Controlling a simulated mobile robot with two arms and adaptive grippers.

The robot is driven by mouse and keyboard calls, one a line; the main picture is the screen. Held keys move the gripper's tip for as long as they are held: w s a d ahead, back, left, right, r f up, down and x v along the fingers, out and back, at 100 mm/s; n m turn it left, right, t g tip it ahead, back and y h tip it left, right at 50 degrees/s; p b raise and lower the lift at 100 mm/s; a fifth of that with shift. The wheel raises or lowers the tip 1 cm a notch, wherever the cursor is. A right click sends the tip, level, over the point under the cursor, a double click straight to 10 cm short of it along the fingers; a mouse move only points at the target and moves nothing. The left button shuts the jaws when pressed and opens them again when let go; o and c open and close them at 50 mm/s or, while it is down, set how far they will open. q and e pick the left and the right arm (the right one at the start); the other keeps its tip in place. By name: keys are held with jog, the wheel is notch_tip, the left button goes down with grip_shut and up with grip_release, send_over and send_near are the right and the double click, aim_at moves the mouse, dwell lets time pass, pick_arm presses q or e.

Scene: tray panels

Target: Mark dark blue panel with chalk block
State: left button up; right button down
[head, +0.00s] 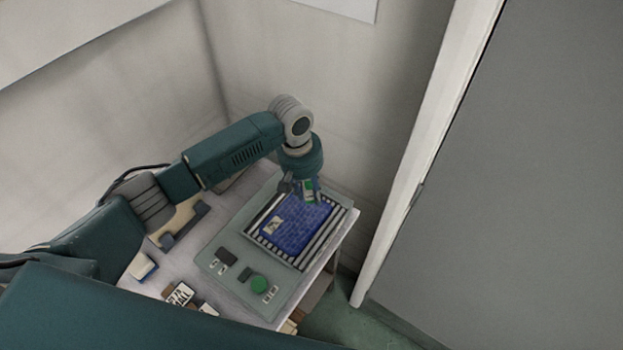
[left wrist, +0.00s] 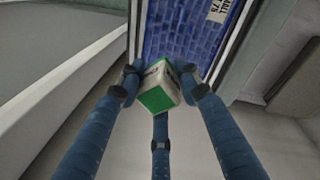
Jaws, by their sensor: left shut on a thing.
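The dark blue panel (head: 297,226) has a brick-like pattern and a small white label. It lies in the slatted frame of a grey-green tray (head: 217,262) on the table, and fills the top of the left wrist view (left wrist: 185,30). My left gripper (head: 306,190) is over the panel's far edge. It is shut on the chalk block (left wrist: 159,87), a pale block with green faces, held between blue fingers. The block overlaps the panel's edge in the left wrist view; I cannot tell whether they touch. My right gripper is not in view.
The tray also carries a green round button (head: 259,284) and dark pads. A white-and-blue block (head: 142,267) and several small labelled pieces (head: 181,294) lie at the table's left and front. Walls stand close behind; a grey door (head: 510,180) is at right.

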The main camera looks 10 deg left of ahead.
aim_at(311, 197)
pick_arm(q)
jog(key=shift+w+f, duration=0.15)
jog(key=shift+f, duration=0.15)
jog(key=shift+w+f, duration=0.1)
jog(key=shift+f, duration=0.35)
notch_tip(311, 197, down, 6)
jog(key=b, duration=0.7)
jog(key=shift+r, duration=0.2)
jog(key=shift+f+b, duration=0.35)
jog(key=shift+f, duration=0.2)
jog(key=shift+s+f+p, duration=0.15)
jog(key=shift+s+p, duration=0.05)
jog(key=shift+p, duration=0.3)
dwell(2.2)
notch_tip(311, 197, up, 5)
jog(key=p, duration=0.5)
jog(key=shift+w+p, duration=0.15)
jog(key=shift+p, duration=0.2)
jog(key=shift+r+p, duration=0.6)
jog(key=shift+r, duration=0.5)
